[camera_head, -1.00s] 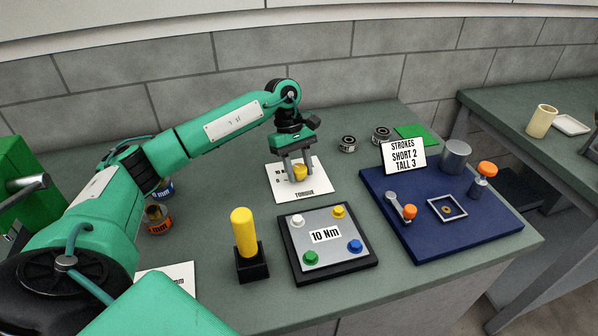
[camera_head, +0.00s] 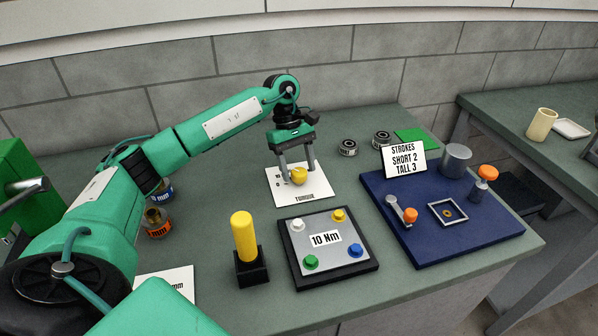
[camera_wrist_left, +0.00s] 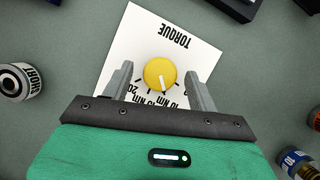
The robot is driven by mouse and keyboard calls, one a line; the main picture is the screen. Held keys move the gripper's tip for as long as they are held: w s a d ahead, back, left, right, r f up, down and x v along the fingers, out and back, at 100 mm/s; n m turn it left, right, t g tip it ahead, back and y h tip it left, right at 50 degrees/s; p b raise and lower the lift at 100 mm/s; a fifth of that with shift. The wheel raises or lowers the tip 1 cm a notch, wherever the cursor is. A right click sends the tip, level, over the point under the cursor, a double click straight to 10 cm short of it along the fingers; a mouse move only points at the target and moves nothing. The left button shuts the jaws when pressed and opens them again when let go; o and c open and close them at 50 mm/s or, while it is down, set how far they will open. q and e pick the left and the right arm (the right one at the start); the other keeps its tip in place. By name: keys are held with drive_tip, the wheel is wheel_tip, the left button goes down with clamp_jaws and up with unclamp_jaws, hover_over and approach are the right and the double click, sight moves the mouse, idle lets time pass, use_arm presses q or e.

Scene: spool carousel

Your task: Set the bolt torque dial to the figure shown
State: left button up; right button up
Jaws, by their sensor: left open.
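The yellow torque dial (camera_head: 299,175) stands on a white card (camera_head: 314,189) lettered TORQUE. The dial also shows in the left wrist view (camera_wrist_left: 160,73), its white pointer line toward the Nm figures, between about 10 and 15; the exact setting is hard to read. My left gripper (camera_head: 298,168) is open, its fingers apart on either side of the dial and a little above it. A plate (camera_head: 345,263) with white, yellow, green and blue bolts carries a label (camera_head: 325,238) reading 10 Nm. My right gripper is not in view.
A yellow-handled tool (camera_head: 243,235) stands upright in a black block in front. A blue board (camera_head: 450,235) with a lever, orange knobs and a STROKES sign (camera_head: 404,160) is at right. Small cans (camera_head: 157,222) stand at left; two dark rings lie behind the card.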

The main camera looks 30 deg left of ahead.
use_arm(q)
drive_tip(key=b+v, duration=0.1)
drive_tip(key=v, duration=1.1)
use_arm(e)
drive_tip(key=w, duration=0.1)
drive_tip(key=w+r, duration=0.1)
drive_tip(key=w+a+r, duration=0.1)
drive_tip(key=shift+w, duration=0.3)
